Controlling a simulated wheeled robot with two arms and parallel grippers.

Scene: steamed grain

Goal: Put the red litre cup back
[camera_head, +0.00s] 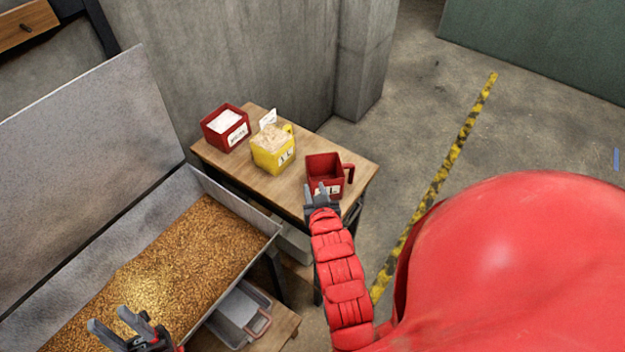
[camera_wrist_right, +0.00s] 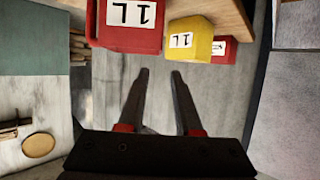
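The red litre cup (camera_head: 318,168) stands upright on the right end of a small wooden table, its handle pointing right. It looks empty inside. In the right wrist view the cup (camera_wrist_right: 130,41) shows at the top with its "1 L" label. My right gripper (camera_head: 321,190) is just in front of the cup in the head view. In the right wrist view its two fingers (camera_wrist_right: 160,73) are apart with nothing between them, and the cup lies beyond the tips. My left gripper (camera_head: 121,322) is open and empty above the grain at the lower left.
A yellow cup (camera_head: 268,158) with pale contents and a red labelled container (camera_head: 217,138) with white contents stand on the table (camera_head: 290,192). A metal bin of grain (camera_head: 190,255) lies left. A grey tub (camera_head: 236,313) sits low beside it. Floor on the right is open.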

